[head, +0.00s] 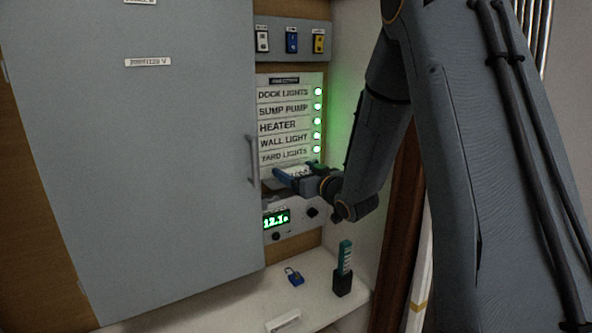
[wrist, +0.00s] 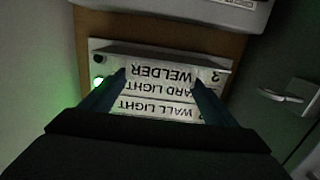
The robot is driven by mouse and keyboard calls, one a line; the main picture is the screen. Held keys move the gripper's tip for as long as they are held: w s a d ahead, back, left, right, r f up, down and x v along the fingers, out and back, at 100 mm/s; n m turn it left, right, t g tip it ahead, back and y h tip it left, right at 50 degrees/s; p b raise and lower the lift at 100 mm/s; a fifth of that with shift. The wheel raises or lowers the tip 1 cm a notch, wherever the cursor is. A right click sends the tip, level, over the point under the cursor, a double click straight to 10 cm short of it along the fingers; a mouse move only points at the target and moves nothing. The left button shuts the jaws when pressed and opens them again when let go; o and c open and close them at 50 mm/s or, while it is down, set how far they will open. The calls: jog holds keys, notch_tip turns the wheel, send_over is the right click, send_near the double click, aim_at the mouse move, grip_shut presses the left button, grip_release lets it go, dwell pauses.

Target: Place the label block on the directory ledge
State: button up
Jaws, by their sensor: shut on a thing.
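My gripper (head: 292,178) is at the lower end of the directory panel (head: 285,128) in the head view, just below the YARD LIGHTS row. In the wrist view, which shows the lettering upside down, the gripper (wrist: 159,77) has its two dark fingers on either side of a white label block (wrist: 166,74) reading WELDER. It is shut on this block. The block lies in line with the YARD LIGHT and WALL LIGHT rows, by a grey strip that looks like the directory ledge (wrist: 135,54). I cannot tell whether block and ledge touch.
A grey cabinet door (head: 140,150) with a handle (head: 252,160) stands left of the panel. A green-lit meter (head: 276,219) is below. A blue padlock (head: 294,277) and a green item in a black holder (head: 343,282) are on the white shelf (head: 235,305).

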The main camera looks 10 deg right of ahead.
jog(key=shift+f, duration=0.2)
jog(key=o, duration=1.1)
jog(key=shift+r, duration=0.2)
